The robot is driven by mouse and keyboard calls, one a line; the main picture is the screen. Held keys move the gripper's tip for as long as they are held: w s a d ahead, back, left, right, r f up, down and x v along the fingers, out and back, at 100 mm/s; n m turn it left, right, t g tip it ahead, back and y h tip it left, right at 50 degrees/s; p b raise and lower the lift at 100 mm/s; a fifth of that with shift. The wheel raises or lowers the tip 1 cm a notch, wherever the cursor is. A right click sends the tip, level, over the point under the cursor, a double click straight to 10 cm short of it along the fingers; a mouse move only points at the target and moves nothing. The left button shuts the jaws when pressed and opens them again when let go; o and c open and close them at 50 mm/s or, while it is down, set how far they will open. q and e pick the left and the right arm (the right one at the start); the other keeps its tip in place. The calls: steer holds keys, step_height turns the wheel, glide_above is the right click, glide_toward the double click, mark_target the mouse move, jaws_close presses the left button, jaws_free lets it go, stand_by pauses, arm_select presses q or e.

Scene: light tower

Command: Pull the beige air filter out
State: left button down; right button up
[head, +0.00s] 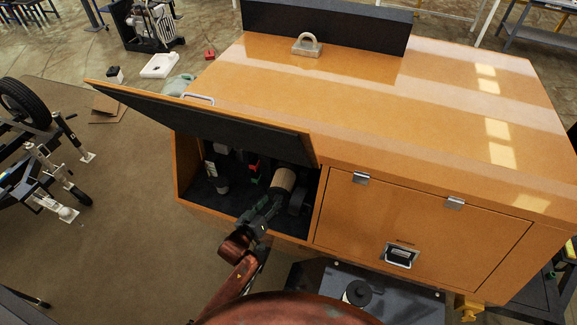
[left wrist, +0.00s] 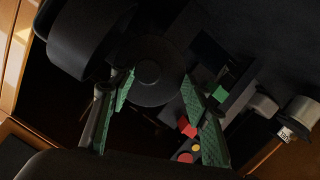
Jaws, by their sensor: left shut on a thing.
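The beige air filter (head: 284,179) is a short cylinder inside the open compartment of the orange housing (head: 450,240). My left gripper (head: 272,196) reaches into the compartment from the front and is shut on the near end of the filter. In the left wrist view, a dark round end face with a small central knob (left wrist: 150,70) lies between the green-padded fingers of my left gripper (left wrist: 163,105). The filter's beige side is not clear there, and its far end is hidden in shadow. My right gripper is not in view.
The raised lid (head: 210,118) hangs over the compartment. A black rounded part (head: 298,201) is just right of the filter. Red and green parts (left wrist: 190,129) sit close beside one finger. The closed front panel (head: 420,225) is to the right; open floor lies left.

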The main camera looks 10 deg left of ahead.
arm_select(q)
steer(key=shift+s+a+r+p, duration=0.15)
steer(key=shift+s+p, duration=0.45)
steer(key=shift+s, duration=0.65)
steer(key=shift+s+a+f+p, duration=0.1)
steer(key=shift+s+a+p, duration=0.15)
steer(key=shift+s+p, duration=0.65)
steer(key=shift+s+b, duration=0.3)
steer(key=shift+r, duration=0.15)
